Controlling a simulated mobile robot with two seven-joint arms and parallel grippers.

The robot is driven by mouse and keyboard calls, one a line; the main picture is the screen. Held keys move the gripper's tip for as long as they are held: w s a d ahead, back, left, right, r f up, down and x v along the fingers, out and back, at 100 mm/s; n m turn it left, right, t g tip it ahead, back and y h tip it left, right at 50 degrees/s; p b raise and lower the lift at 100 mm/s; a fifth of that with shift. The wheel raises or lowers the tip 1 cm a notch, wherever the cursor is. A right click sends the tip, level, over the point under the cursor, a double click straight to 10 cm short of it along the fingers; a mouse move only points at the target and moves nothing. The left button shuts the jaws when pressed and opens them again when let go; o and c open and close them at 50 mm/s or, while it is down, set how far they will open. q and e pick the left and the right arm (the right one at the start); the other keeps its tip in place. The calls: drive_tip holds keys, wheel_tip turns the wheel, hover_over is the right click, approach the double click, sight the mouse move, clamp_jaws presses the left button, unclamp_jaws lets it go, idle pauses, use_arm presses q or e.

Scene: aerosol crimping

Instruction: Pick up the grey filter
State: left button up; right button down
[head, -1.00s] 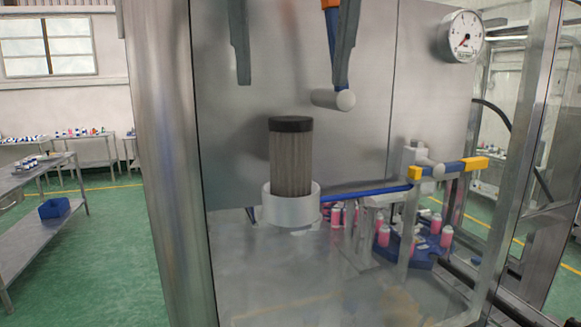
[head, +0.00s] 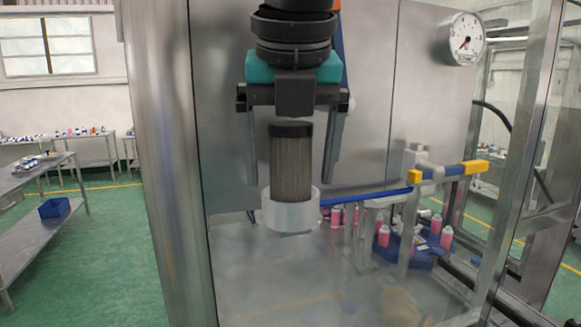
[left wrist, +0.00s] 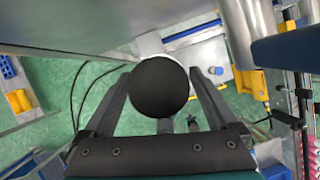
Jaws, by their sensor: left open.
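The grey filter (head: 291,165) stands upright in a white round cup (head: 290,212) inside the metal cabinet. It is a grey ribbed cylinder with a black cap. In the left wrist view its round black top (left wrist: 159,87) lies between the two fingers. My left gripper (head: 290,178) is pointed down over the filter, open, with one finger on each side of it. In the head view a gap shows between each finger and the filter. The filter's lower end is hidden in the cup. My right gripper is not in view.
A blue and yellow bar (head: 450,171) and a blue tray (head: 418,256) with several pink bottles are to the right. A round gauge (head: 466,38) is on the cabinet's upper right. The cabinet post (head: 160,160) stands to the left.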

use_arm(q)
clamp_jaws()
idle(0.8)
drive_tip(key=shift+r, duration=0.15)
